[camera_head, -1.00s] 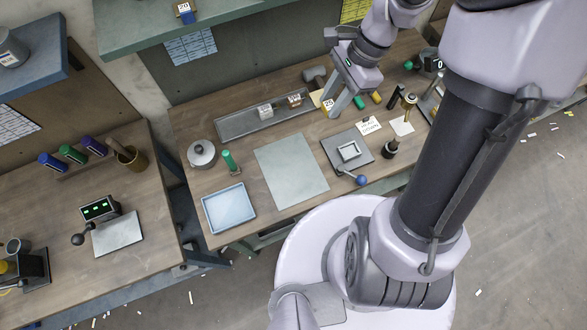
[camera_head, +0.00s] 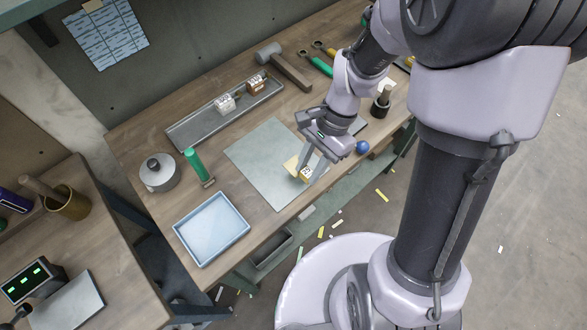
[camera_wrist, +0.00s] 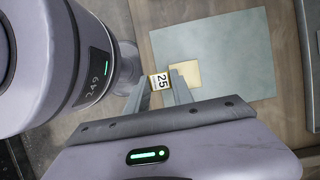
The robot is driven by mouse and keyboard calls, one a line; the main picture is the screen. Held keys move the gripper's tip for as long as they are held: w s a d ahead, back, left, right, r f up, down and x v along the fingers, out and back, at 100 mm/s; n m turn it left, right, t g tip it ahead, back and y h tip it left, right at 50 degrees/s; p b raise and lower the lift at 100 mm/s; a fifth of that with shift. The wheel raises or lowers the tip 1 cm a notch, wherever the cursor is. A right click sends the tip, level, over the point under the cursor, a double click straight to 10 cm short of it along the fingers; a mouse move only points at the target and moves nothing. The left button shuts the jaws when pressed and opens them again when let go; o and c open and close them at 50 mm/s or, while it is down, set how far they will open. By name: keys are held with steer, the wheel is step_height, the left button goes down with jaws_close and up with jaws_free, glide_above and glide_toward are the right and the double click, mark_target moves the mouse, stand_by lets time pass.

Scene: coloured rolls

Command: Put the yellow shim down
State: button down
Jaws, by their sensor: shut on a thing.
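The yellow shim (camera_head: 291,166) is a pale yellow piece with a tag marked 25 (camera_wrist: 160,81). My gripper (camera_head: 306,171) is shut on it, with the fingers pointing down. The shim is over the right front part of the grey-green mat (camera_head: 258,152). In the wrist view, the shim (camera_wrist: 187,72) shows against the mat (camera_wrist: 225,50), beside the fingers of my gripper (camera_wrist: 163,82). I cannot tell whether the shim touches the mat. The fingers hide part of it.
A blue tray (camera_head: 211,228), a lidded pot (camera_head: 159,173) and a green-handled tool (camera_head: 195,166) stand left of the mat. A long grey tray (camera_head: 205,126) with small tagged blocks lies behind. A blue ball knob (camera_head: 362,147) is to the right. The mat's left part is clear.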

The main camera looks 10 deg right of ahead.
mark_target(295, 167)
steer(key=shift+w+a+f, duration=0.2)
steer(key=shift+w+a, duration=0.7)
steer(key=shift+a, duration=0.1)
steer(key=shift+w+a+b, duration=0.35)
steer(key=shift+a, duration=0.1)
step_height(295, 167, down, 4)
steer(key=shift+r+b, duration=0.25)
steer(key=shift+b, duration=0.75)
steer(key=shift+f, duration=0.2)
steer(key=c, duration=1.1)
jaws_free()
steer(key=shift+r, duration=0.1)
